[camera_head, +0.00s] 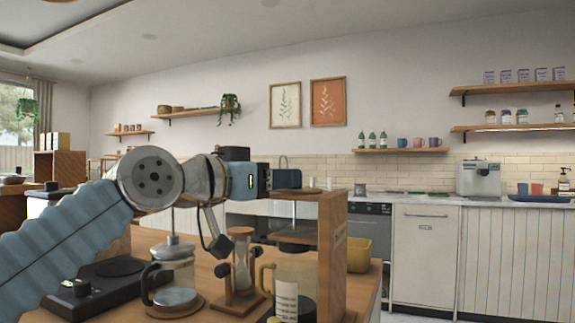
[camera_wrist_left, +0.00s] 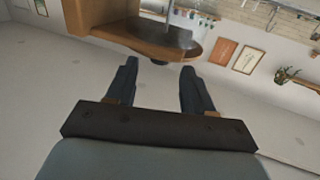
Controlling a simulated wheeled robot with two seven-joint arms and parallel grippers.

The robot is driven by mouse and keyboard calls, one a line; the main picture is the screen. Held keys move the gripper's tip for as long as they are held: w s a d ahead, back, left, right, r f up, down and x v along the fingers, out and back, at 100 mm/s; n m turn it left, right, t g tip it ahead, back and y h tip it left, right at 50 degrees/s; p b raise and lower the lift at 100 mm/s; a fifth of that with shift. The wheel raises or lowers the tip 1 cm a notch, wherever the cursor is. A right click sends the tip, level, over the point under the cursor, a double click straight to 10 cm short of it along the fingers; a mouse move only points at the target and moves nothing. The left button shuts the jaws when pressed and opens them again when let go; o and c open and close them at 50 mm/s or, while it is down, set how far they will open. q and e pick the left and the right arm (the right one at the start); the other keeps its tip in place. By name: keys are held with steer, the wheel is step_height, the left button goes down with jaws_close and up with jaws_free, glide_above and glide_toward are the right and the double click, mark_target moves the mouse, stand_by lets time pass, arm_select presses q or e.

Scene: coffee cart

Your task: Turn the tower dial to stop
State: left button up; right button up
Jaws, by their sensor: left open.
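The wooden tower (camera_head: 332,255) stands on the wooden cart top, right of centre in the head view. It has a top shelf, a thin rod and a dark round plate (camera_head: 292,240). In the left wrist view, the tower's wood (camera_wrist_left: 140,35) and a dark round part (camera_wrist_left: 185,43) lie just beyond the fingertips. I cannot make out the dial or its setting. My left gripper (camera_head: 287,179) is at the height of the tower top, pointing right. In the left wrist view its fingers (camera_wrist_left: 160,65) are apart with nothing between them. My right gripper is not in view.
Below my left arm stand a glass carafe (camera_head: 172,283), a wooden-framed hourglass-like stand (camera_head: 241,265) and a labelled jar (camera_head: 286,297). A black scale-like device (camera_head: 105,290) is at left. Free air lies above the tower.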

arm_select(q)
steer(key=shift+p+x, duration=0.4)
steer(key=shift+x, duration=1.45)
